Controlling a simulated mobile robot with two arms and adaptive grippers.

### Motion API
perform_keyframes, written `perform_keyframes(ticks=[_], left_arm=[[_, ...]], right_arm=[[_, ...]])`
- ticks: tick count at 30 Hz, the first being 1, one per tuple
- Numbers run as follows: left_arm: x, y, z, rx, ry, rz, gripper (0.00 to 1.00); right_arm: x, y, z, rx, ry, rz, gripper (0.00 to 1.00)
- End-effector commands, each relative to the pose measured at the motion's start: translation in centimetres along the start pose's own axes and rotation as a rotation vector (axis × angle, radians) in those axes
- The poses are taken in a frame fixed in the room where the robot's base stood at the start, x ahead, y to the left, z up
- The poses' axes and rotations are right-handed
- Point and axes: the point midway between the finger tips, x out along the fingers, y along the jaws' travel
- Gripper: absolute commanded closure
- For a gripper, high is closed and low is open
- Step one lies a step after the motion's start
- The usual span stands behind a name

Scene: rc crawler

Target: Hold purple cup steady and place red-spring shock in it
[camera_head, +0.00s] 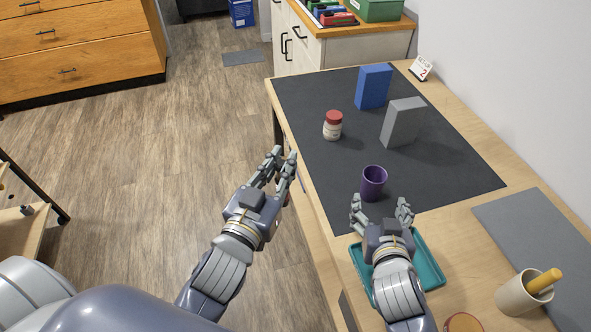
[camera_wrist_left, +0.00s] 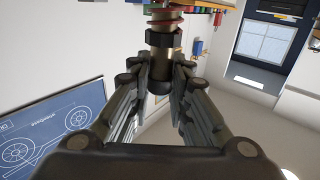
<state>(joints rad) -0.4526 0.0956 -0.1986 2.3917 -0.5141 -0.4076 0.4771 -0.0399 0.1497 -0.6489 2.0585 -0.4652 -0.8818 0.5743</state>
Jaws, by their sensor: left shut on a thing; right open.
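The purple cup (camera_head: 373,186) stands upright on the dark mat in the head view. My right gripper (camera_head: 381,205) is open just on the near side of the cup, its fingers spread and apart from it. My left gripper (camera_head: 284,160) is off the table's left edge, over the floor. In the left wrist view, my left gripper (camera_wrist_left: 160,80) is shut on the red-spring shock (camera_wrist_left: 161,42), which shows a brass and dark body with a red coil at the top edge. The shock is hardly visible in the head view.
A teal tray (camera_head: 434,268) lies under my right gripper. A red-lidded jar (camera_head: 333,126), a grey block (camera_head: 402,122) and a blue block (camera_head: 373,87) stand farther back on the dark mat (camera_head: 445,180). A beige cup (camera_head: 518,296) with a yellow handle stands at the near right.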

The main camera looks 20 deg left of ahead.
Motion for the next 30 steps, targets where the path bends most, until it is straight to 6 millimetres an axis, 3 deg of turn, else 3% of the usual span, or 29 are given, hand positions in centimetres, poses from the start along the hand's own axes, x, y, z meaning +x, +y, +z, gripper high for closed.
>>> perform_keyframes(ticks=[12, 30], left_arm=[[4.4, 6.0, -4.9, 0.014, 0.010, 0.218, 1.00], [7.4, 12.8, -9.2, 0.009, 0.006, 0.527, 1.00]], right_arm=[[0.0, 0.0, 0.0, 0.000, 0.000, 0.000, 0.28], [0.0, 0.0, 0.0, 0.000, 0.000, 0.000, 0.28]])
